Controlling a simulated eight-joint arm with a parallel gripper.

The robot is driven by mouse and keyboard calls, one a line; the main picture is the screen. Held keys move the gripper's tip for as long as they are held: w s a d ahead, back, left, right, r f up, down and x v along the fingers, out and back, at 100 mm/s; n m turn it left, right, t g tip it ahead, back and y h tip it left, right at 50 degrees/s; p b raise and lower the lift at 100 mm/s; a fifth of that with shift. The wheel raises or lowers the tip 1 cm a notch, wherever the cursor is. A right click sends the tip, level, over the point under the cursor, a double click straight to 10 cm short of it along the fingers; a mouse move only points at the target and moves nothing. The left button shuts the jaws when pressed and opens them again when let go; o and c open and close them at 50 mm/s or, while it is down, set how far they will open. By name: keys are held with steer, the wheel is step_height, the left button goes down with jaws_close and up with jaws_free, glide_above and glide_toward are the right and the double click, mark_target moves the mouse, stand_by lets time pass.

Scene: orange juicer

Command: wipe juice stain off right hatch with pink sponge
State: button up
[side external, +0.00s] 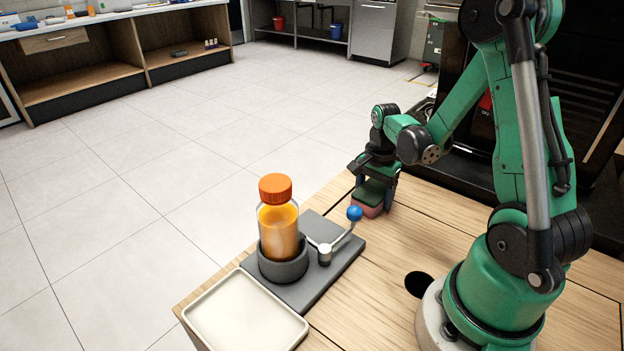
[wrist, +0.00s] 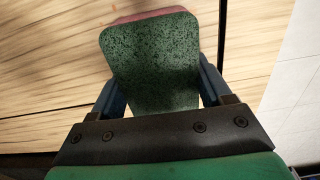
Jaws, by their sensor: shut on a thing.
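My gripper (side external: 374,192) is shut on the sponge (side external: 368,210), low over the wooden worktop near its far edge. The sponge is pink below with a dark green, speckled scouring side on top. In the wrist view the sponge (wrist: 152,62) sits between the two blue fingers of my gripper (wrist: 157,92), with a strip of pink at its far end. The sponge looks to be at the worktop surface; I cannot tell how firmly it touches. Small orange specks of stain (wrist: 114,17) show on the wood just beyond the sponge. A dark seam runs beside the sponge.
An orange juice bottle (side external: 278,222) with an orange cap stands in a dark holder on a grey base plate (side external: 330,262). A lever with a blue knob (side external: 354,213) rises near the sponge. A cream tray (side external: 246,312) lies at the front. A round hole (side external: 418,284) is in the worktop.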

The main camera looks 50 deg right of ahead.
mark_target(381, 184)
steer(key=shift+d, duration=0.85)
steer(key=shift+s+d+r, duration=0.1)
steer(key=shift+d+r, duration=0.1)
steer(key=shift+r, duration=3.95)
